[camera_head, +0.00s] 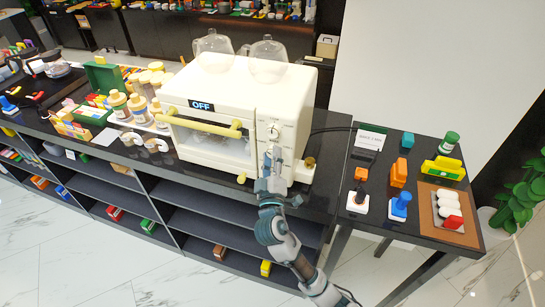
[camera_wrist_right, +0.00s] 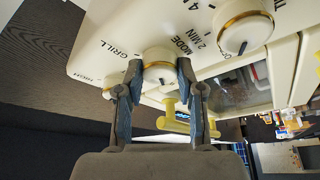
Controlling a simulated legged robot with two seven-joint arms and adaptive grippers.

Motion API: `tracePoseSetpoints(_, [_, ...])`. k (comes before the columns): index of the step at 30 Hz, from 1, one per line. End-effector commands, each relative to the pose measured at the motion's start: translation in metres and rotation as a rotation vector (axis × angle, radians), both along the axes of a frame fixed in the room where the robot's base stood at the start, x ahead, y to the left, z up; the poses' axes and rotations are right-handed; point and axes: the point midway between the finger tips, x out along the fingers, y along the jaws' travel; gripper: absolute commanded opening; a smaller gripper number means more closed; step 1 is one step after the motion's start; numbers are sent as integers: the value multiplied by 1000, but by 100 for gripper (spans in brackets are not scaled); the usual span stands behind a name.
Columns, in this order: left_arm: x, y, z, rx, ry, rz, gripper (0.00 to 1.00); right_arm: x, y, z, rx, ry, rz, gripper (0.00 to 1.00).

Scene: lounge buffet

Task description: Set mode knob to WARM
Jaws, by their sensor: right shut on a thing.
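A white toaster oven (camera_head: 222,75) stands on the black counter, its display (camera_head: 202,105) reading OFF. My right gripper (camera_head: 272,157) is at the control panel on the oven's right front. In the right wrist view its fingers (camera_wrist_right: 160,68) are shut on the mode knob (camera_wrist_right: 158,75), a white knob with a gold ring. Printed words MODE, GRILL and HIGH show around it; WARM cannot be read. The knob's pointer is not clear. Another gold-ringed knob (camera_wrist_right: 243,25), with minute marks, is beside it. My left gripper is out of view.
Bottles (camera_head: 120,103) and boxes stand left on the counter. A side table (camera_head: 380,215) at right holds coloured blocks, stamps and a tray. Open shelves lie below the counter.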

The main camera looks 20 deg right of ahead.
Motion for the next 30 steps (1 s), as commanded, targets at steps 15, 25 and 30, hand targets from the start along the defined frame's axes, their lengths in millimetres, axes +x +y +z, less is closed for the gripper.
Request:
tracePoseSetpoints(15, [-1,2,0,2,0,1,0,-4,2,-2,2,2,2,62])
tracePoseSetpoints(25, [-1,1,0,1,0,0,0,-63,20,-19,3,6,3,62])
tracePoseSetpoints(30, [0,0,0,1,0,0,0,-92,29,-27,1,7,4,62])
